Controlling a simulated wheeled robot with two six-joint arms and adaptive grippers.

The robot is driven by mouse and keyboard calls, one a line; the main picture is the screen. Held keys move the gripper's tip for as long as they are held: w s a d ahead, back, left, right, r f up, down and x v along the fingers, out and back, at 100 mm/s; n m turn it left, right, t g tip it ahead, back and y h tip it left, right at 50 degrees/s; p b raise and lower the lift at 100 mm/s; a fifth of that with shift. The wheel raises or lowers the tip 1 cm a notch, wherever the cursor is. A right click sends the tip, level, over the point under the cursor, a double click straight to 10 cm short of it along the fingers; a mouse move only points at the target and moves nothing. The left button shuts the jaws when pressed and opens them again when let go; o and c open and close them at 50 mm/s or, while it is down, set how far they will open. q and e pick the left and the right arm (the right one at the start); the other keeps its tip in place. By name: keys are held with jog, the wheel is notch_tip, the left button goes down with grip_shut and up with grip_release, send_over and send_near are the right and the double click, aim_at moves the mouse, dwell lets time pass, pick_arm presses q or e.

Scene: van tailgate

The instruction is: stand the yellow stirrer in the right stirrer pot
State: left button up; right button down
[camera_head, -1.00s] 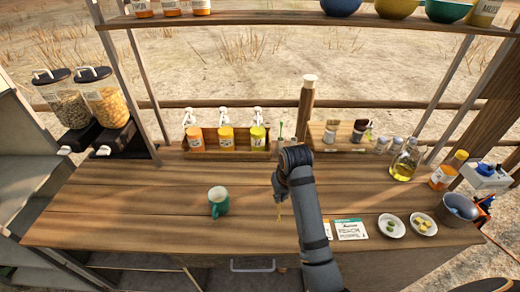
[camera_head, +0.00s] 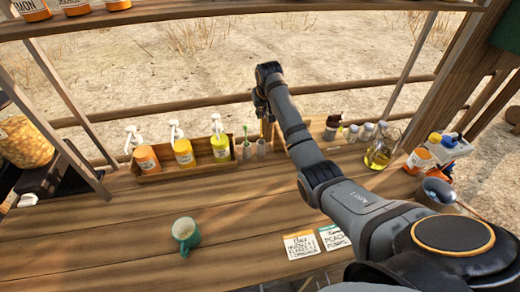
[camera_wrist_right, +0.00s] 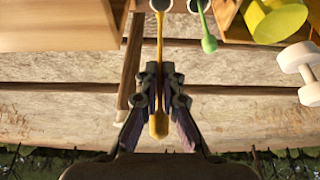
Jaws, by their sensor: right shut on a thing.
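My right gripper (camera_head: 264,112) is raised at the back of the counter, above the two small stirrer pots. In the wrist view its jaws (camera_wrist_right: 158,100) are shut on the yellow stirrer (camera_wrist_right: 159,124). The stirrer's shaft runs from the jaws to the right stirrer pot (camera_wrist_right: 160,5); I cannot tell whether its tip is inside. In the head view the right pot (camera_head: 261,148) is empty-looking, and the left pot (camera_head: 247,152) holds a green stirrer (camera_head: 246,134). That green stirrer (camera_wrist_right: 209,43) also shows in the wrist view. My left gripper is not in view.
A wooden caddy of pump bottles (camera_head: 183,152) stands just left of the pots. A bottle rack and an oil flask (camera_head: 381,152) are to the right. A green mug (camera_head: 185,234) and label cards (camera_head: 301,244) lie forward. The left front counter is clear.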

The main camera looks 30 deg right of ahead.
jog(key=p, duration=0.2)
send_over(261, 135)
notch_tip(261, 135, down, 6)
jog(key=f, duration=0.3)
jog(key=shift+s+a+f, duration=0.1)
jog(key=shift+s+f, duration=0.25)
jog(key=shift+f, duration=0.15)
jog(key=c, duration=1.5)
grip_release()
